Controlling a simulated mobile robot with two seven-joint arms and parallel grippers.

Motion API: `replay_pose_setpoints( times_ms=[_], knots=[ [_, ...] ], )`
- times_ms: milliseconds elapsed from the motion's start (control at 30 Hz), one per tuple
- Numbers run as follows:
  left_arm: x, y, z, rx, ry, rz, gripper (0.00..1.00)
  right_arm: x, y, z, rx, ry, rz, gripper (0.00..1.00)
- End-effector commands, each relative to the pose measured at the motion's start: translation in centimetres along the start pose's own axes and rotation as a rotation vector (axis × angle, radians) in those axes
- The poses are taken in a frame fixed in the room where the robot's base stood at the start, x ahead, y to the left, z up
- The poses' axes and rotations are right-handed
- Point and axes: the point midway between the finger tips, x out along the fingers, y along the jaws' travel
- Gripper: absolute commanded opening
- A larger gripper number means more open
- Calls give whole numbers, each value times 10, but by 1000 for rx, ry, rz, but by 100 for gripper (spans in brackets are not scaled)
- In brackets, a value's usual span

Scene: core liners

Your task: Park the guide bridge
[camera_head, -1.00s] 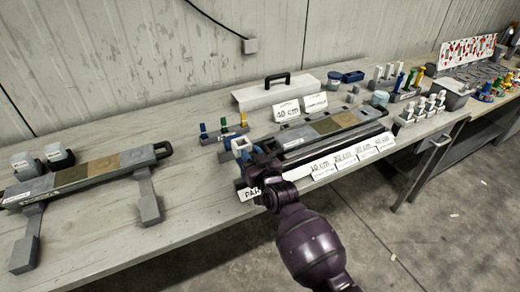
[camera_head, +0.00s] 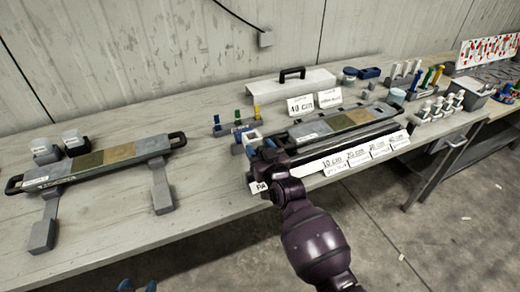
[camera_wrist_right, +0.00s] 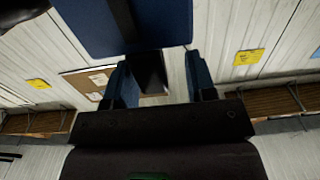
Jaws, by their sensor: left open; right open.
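My right gripper (camera_head: 262,152) is at the near left end of the right-hand core tray (camera_head: 334,124). A small white frame-like piece (camera_head: 250,137), perhaps the guide bridge, stands just beyond it; contact is unclear. A white label beginning "PA" (camera_head: 258,187) is partly hidden behind my right arm. In the right wrist view the two blue fingers (camera_wrist_right: 160,85) are apart, with a dark strip visible between them. A large blue block (camera_wrist_right: 125,25) fills the top; I cannot tell what it belongs to. My left gripper (camera_head: 137,286) shows only blue fingertips, apart, at the bottom edge.
A second core tray (camera_head: 104,158) rests on grey supports at left. Small coloured-flag blocks (camera_head: 238,126), a long white cover (camera_head: 292,86) and "40 cm" cards (camera_head: 301,104) stand behind. Length labels (camera_head: 360,156) line the front edge.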

Motion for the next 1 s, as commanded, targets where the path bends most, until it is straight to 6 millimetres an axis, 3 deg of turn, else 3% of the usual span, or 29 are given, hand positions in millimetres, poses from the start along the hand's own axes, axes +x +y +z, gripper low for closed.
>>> replay_pose_setpoints(
  times_ms=[267, 700, 1000],
  knots=[
    [-2, 0, 3, -1, -6, -1, 57, -20, 1, 1, -1, -1, 2, 51],
    [0, 0, 2, 0, -1, 0, 57, -91, 0, 1, 0, -2, 0, 51],
    [2, 0, -1, 1, 4, 0, 57, -108, -1, 0, 0, 0, -1, 51]
  ],
)
